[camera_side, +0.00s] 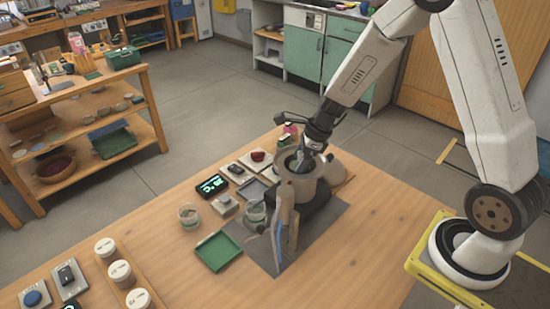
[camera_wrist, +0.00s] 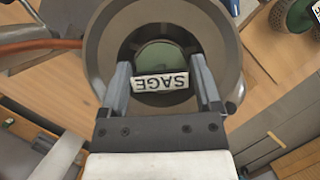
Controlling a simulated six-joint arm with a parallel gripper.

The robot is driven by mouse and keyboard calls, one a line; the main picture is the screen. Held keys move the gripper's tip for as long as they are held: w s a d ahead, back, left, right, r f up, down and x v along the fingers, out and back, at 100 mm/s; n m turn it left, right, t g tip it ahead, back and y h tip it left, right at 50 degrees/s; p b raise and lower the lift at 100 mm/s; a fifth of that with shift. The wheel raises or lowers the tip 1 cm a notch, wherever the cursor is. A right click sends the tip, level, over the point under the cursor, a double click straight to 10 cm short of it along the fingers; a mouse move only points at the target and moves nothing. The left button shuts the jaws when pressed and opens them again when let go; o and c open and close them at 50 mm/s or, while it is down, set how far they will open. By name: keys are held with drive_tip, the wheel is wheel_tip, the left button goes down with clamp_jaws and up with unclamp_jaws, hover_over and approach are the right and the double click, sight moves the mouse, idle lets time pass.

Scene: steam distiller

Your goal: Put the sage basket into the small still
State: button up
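The small still (camera_side: 297,183) is a grey-beige round pot, open at the top, on the wooden table; its rim (camera_wrist: 96,58) fills the middle of the wrist view. The sage basket (camera_wrist: 160,54) shows as a green round shape within the still's mouth, with a white "SAGE" label (camera_wrist: 161,82). My gripper (camera_wrist: 160,65) points down into the mouth, one finger on each side of the basket and label. The fingers are very close to the label's ends; I cannot tell whether they press on the basket. The basket's lower part is hidden.
A green tray (camera_side: 218,251), glass jars (camera_side: 188,216) and a small display (camera_side: 212,186) stand left of the still. A round mesh container (camera_wrist: 293,14) shows at the wrist view's upper right. White-lidded jars (camera_side: 121,274) stand at the front left. The table's right front is clear.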

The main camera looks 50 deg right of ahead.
drive_tip(key=shift+r, duration=0.15)
drive_tip(key=shift+v, duration=0.9)
drive_tip(key=v, duration=1)
drive_tip(key=shift+s, duration=0.1)
drive_tip(key=s+a+f+n+h, duration=0.1)
drive_tip(key=s+a+n, duration=0.3)
drive_tip(key=n, duration=0.9)
drive_tip(key=s+a+f+n+h, duration=0.2)
drive_tip(key=s+n, duration=0.5)
drive_tip(key=n, duration=0.7)
drive_tip(key=shift+a+f+g, duration=0.3)
drive_tip(key=shift+a+f, duration=0.4)
drive_tip(key=shift+a, duration=0.4)
